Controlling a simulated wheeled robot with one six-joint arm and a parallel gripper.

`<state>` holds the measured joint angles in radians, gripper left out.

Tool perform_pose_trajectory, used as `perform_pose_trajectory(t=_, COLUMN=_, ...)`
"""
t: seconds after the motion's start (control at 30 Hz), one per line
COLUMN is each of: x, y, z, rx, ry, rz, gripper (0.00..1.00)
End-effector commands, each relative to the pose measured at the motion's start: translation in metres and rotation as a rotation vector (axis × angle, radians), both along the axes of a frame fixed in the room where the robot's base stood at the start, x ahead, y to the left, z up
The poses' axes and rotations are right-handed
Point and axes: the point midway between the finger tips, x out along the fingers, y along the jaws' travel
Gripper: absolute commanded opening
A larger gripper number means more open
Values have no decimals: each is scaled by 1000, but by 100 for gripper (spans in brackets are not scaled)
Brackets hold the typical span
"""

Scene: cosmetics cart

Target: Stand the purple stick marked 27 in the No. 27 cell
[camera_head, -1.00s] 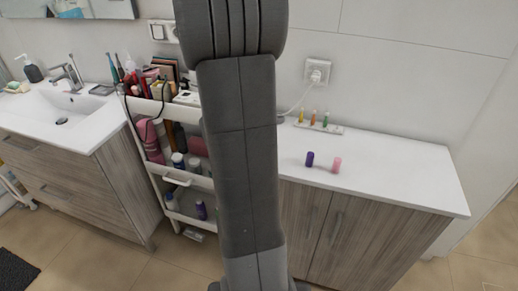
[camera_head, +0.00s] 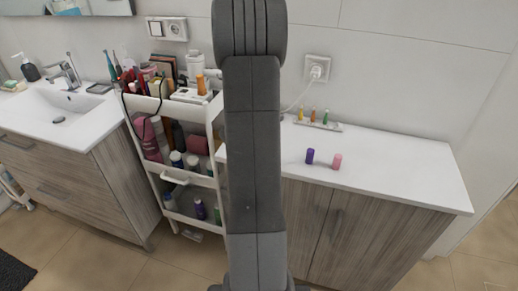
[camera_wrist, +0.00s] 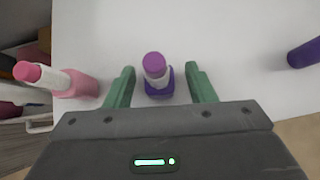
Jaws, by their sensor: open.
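The purple stick (camera_wrist: 156,78), with a purple tip, white collar and dark purple base, stands on the white counter in the wrist view. My gripper (camera_wrist: 162,80) is open, one green finger on each side of it, with visible gaps. I cannot read a number on it. A pink stick (camera_wrist: 60,80) stands to the left of the gripper. A white compartmented holder (camera_head: 190,95) is on the cart's top tier; no cell numbers are legible. In the head view my arm hides the gripper and the stick.
A purple cap (camera_head: 310,156) and a pink cap (camera_head: 337,162) stand on the white counter (camera_head: 400,180). A tray (camera_head: 318,124) with several small coloured items lies near the wall. The white cart (camera_head: 175,180), full of bottles, stands left of the counter. The counter's right part is clear.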

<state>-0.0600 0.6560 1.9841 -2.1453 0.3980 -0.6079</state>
Motion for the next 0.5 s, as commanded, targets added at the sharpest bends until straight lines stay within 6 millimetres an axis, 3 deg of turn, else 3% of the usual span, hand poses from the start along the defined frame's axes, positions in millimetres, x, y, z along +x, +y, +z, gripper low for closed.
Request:
perform_pose_trajectory(t=0.23, x=1, y=0, z=-1, rx=0, ry=0, rz=0, gripper=50)
perform_pose_trajectory(t=0.4, x=1, y=0, z=-1, rx=0, ry=0, rz=0, gripper=17)
perform_pose_trajectory(t=0.5, x=1, y=0, z=-1, rx=0, ry=0, rz=0, gripper=2)
